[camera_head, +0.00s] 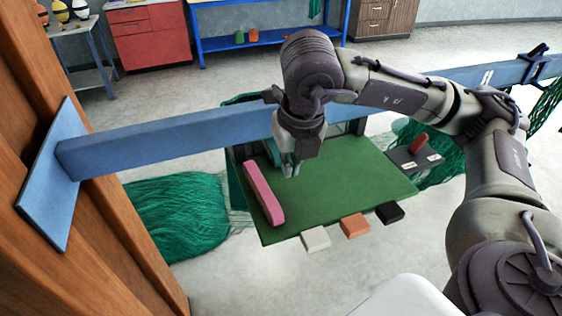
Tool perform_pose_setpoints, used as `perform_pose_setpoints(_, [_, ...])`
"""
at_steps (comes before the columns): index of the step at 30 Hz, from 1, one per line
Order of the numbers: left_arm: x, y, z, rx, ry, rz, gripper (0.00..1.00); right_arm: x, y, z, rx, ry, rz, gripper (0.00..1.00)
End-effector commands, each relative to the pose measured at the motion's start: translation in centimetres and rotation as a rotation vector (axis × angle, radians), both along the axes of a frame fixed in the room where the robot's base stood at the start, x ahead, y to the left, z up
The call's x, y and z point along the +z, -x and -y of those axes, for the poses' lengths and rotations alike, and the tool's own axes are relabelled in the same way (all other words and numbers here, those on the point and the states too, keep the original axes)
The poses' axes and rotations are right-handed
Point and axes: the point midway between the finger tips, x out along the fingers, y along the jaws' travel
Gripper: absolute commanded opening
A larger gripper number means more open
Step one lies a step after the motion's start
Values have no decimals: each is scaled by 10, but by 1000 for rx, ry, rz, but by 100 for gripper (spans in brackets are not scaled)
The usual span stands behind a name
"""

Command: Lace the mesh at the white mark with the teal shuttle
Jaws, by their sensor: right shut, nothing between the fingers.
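My right gripper (291,170) points down over the green work surface (345,195), its fingers shut and empty, right of a pink bar (264,194). Its arm reaches across from the right, in front of the blue beam (180,138). A small white mark (487,78) shows on the beam's far right part. Dark green netting (178,215) lies heaped below the beam at left, and more netting (545,105) hangs at the far right. The arm and gripper hide part of the beam and surface. My left gripper is out of view.
White (315,239), orange (354,226) and black (390,212) tabs stick out from the front edge. A grey tray (403,160) with a red piece (418,143) stands at the right. A wooden post (95,170) carries the beam at left. The surface's middle is clear.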

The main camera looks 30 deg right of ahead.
Motion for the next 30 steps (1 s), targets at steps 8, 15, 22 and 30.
perform_pose_setpoints(8, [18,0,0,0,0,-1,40,-41,-20,5,-2,0,0,0])
perform_pose_setpoints(15, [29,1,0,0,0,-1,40,-44,-46,12,0,0,0,0])
perform_pose_setpoints(22, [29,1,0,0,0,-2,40,-46,-50,12,3,0,0,0])
perform_pose_setpoints(30, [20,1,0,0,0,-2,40,-49,-58,14,0,0,2,0])
